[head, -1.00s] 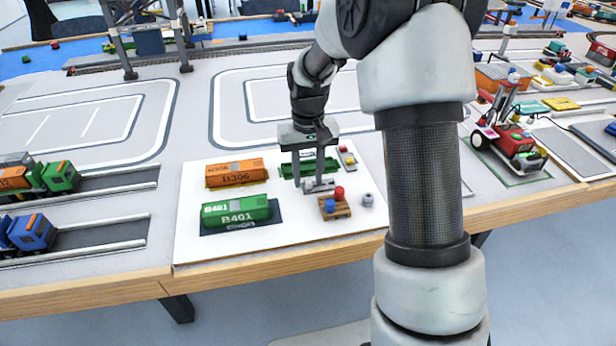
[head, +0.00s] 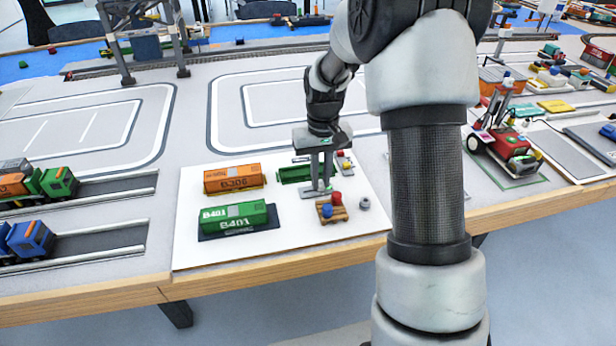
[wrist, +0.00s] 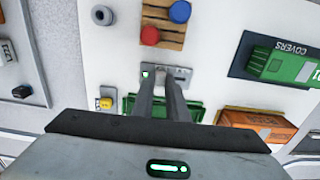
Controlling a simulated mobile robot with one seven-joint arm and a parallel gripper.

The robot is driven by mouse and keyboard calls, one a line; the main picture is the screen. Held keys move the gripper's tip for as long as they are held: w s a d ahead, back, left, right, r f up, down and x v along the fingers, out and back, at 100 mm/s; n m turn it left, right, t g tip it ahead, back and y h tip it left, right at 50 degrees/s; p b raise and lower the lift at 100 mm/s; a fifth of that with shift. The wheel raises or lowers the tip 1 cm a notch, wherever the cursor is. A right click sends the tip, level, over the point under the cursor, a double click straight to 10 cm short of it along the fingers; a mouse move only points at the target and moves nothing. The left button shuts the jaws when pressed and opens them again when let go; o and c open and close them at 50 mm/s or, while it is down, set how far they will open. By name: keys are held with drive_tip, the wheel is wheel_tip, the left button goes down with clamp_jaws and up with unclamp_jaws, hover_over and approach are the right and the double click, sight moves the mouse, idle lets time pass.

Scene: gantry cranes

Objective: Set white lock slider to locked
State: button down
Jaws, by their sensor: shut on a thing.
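The grey lock plate (wrist: 183,73) lies on the white board, with a small green mark at its left end in the wrist view. The white lock slider is on this plate, mostly hidden by my fingertips. My gripper (wrist: 165,80) points down at the plate, its two fingers close together and shut on the slider. In the head view my gripper (head: 320,188) stands over the lock plate (head: 307,194), between the green open tray and the small wooden pallet. I cannot read the slider's exact position along the plate.
The wooden pallet (head: 331,210) with a red and a blue knob is just in front of my gripper. The green tray (head: 293,174) is close behind. Orange (head: 234,178) and green (head: 234,217) containers lie to the left, and a grey nut-like piece (head: 364,203) to the right.

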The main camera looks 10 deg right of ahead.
sight(323, 183)
drive_tip(key=shift+d, duration=0.3)
drive_tip(key=c, duration=1.7)
unclamp_jaws()
drive_tip(key=shift+d, duration=0.1)
wheel_tip(323, 183, up, 18)
drive_tip(key=p, duration=0.4)
drive_tip(key=shift+f, duration=0.25)
